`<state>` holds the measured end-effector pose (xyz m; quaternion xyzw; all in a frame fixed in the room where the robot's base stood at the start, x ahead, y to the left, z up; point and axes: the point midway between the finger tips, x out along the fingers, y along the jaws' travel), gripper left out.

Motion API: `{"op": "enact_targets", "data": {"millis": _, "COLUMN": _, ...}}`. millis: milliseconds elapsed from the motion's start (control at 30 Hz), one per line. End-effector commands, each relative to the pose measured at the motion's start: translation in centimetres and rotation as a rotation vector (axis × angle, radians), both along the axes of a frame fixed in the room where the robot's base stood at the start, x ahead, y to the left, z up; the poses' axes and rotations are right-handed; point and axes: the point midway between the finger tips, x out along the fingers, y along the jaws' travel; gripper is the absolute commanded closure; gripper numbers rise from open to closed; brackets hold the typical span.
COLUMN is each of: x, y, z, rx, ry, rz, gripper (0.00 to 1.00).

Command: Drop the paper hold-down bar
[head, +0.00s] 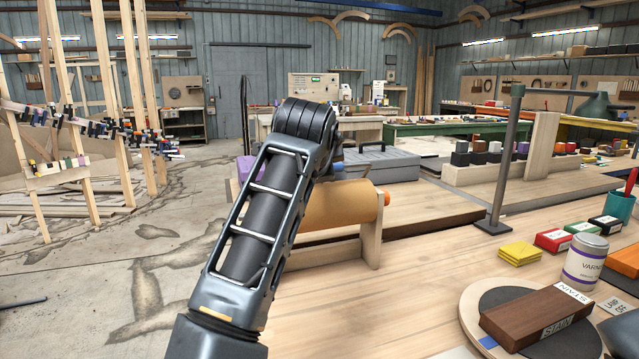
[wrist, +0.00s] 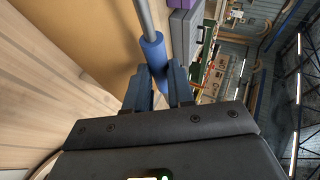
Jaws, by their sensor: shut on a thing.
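The paper hold-down bar shows in the wrist view as a thin grey rod with a blue grip sleeve (wrist: 153,52). My gripper (wrist: 160,84) is shut on the blue sleeve, one finger on each side of it. In the head view my arm hides most of the gripper and the bar. The brown paper roll (head: 345,206) rests in a wooden stand (head: 372,236) at the bench's far left edge. Its tan paper (wrist: 88,38) also shows beside the rod in the wrist view. I cannot tell whether the bar touches the paper.
A grey case (head: 385,166) lies beyond the roll. A dark metal post (head: 502,165) stands on the bench to the right. Yellow pads (head: 519,253), a varnish can (head: 585,262) and a brown stain block (head: 537,318) are at the right. The bench's middle is clear.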

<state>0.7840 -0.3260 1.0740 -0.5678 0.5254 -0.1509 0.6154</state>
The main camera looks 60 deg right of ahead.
Motion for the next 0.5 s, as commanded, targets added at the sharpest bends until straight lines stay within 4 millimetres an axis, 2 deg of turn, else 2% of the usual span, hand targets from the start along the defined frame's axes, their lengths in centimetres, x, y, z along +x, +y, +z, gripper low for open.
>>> {"op": "enact_targets", "data": {"millis": 33, "x": -0.18, "y": 0.02, "z": -1.56, "rx": -0.014, "ry": -0.017, "rz": -0.001, "gripper": 1.00}}
{"op": "enact_targets", "data": {"millis": 500, "x": -0.80, "y": 0.49, "z": -2.55, "rx": -0.117, "ry": -0.155, "rz": -0.001, "gripper": 1.00}}
